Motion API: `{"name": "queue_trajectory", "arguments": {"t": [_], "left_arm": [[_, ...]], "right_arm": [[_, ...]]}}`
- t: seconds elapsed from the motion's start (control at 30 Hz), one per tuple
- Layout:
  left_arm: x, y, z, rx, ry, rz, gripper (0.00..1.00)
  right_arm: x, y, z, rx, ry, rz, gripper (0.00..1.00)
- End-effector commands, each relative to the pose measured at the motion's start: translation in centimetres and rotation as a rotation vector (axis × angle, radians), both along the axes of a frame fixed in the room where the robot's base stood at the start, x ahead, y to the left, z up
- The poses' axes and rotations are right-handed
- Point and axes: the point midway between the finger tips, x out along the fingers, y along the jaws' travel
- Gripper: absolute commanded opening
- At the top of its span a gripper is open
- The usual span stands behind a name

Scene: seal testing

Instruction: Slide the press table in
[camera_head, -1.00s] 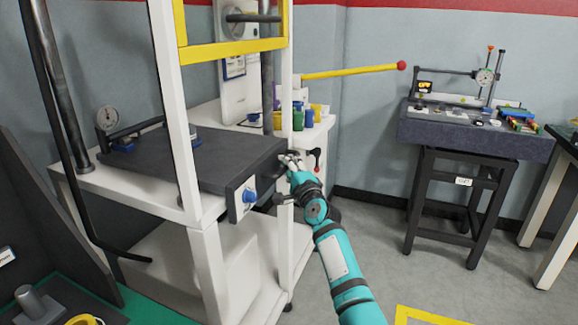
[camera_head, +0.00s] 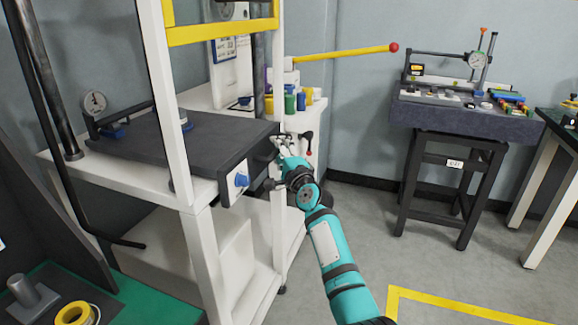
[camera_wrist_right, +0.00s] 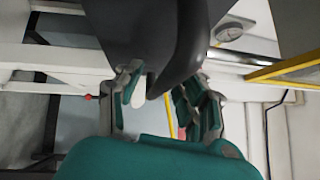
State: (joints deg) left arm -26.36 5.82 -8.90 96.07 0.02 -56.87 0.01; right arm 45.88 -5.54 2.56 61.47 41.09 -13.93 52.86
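The press table (camera_head: 150,150) is a dark grey slab lying on the white press frame (camera_head: 110,176). A panel with a blue knob (camera_head: 241,180) is on its front end, which reaches past the white post. My right gripper (camera_head: 281,146) is at the slab's right front corner. In the right wrist view my right gripper (camera_wrist_right: 158,98) has its fingers apart, on either side of a rounded dark grey part (camera_wrist_right: 176,68). Whether a finger touches it I cannot tell. My left gripper is not in view.
A yellow lever with a red end (camera_head: 393,48) reaches out above the gripper. A black handle (camera_head: 307,140) hangs just right of it. A dark bench with a gauge (camera_head: 470,115) stands at the right. The floor (camera_head: 400,270) between is clear.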

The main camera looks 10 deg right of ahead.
Motion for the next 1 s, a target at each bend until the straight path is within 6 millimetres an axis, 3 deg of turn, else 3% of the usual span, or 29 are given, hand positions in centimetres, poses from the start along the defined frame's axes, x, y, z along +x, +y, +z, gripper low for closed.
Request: {"name": "queue_trajectory", "arguments": {"t": [1.0], "left_arm": [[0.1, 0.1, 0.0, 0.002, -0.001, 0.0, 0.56]], "right_arm": [[-10.4, -1.9, -1.5, 0.002, 0.003, 0.001, 0.38]]}}
